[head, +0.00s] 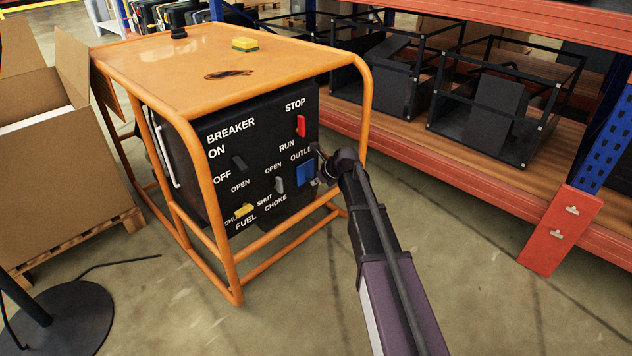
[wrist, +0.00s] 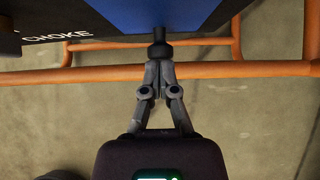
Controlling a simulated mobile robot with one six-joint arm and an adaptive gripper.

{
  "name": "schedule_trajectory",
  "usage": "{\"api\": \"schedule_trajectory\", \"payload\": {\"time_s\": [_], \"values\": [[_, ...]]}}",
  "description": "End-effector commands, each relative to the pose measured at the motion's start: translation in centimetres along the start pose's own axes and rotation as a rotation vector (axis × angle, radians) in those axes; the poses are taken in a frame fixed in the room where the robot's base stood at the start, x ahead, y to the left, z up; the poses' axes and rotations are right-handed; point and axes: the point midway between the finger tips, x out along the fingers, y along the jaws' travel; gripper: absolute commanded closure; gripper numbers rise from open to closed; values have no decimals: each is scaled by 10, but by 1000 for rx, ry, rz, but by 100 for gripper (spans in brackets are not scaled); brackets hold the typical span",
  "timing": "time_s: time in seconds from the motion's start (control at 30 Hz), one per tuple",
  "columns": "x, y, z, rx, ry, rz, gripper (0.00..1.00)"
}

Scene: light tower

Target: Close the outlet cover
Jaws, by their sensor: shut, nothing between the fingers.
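The blue outlet cover (head: 305,173) is at the lower right of the generator's black front panel (head: 220,215), under the OUTLET label. I cannot tell whether it lies flat or stands out from the panel. In the wrist view a broad blue surface (wrist: 165,16) fills the top middle. My gripper (head: 319,179) is just right of the blue cover in the head view, partly hidden by my own wrist. In the wrist view my gripper (wrist: 158,50) is shut and empty, with its dark fingertips together just below the blue surface's edge. I cannot tell whether they touch it.
The orange tubular frame (head: 225,240) surrounds the panel; its lower rails pass behind my fingers in the wrist view. A grey choke lever (head: 279,185) is just left of the cover, and a red switch (head: 301,126) is above it. Open floor (head: 460,250) lies to the right.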

Motion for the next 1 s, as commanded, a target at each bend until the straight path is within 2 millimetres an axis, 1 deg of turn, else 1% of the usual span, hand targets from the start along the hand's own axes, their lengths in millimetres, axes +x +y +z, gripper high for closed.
{"api": "schedule_trajectory", "payload": {"time_s": [0.03,0.23,0.73,0.87,1.0], "values": [[0,-1,12,4,-22,-1,100],[-3,-1,15,4,-22,0,100],[-6,-1,8,4,-16,-2,100],[-11,-1,3,4,-17,-1,100],[-20,-3,-6,4,-19,-1,100]]}}
